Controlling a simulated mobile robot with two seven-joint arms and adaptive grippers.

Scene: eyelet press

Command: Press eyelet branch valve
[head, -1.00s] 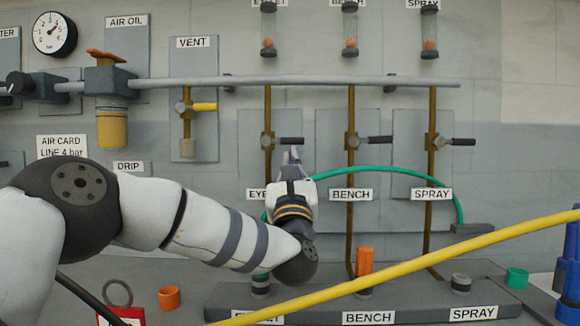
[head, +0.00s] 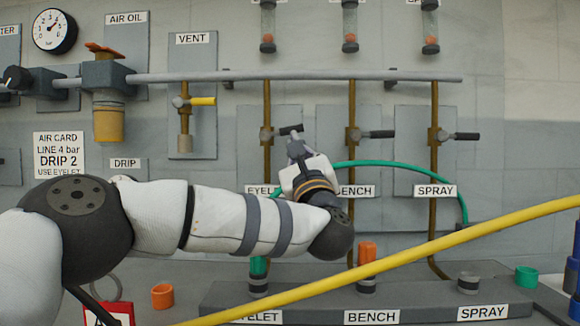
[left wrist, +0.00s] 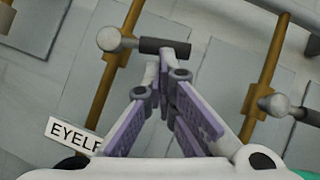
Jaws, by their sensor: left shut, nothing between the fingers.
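The eyelet branch valve (head: 266,136) sits on the left brown drop pipe above the EYELET label. Its black handle (head: 291,128) points right with its free end tipped slightly up; it also shows in the left wrist view (left wrist: 166,46). My left gripper (head: 295,137) is shut and empty, just under the handle. In the left wrist view its fingertips (left wrist: 163,60) come up against the handle's underside; I cannot tell whether they touch. The bench valve handle (head: 381,134) and spray valve handle (head: 467,136) point straight right. My right gripper is not in view.
A yellow hose (head: 400,258) crosses in front of the lower bench. A green hose (head: 400,168) arcs behind my left gripper. The yellow vent handle (head: 203,101) lies level. A card (head: 60,155) reads LINE 4 bar, DRIP 2, USE EYELET.

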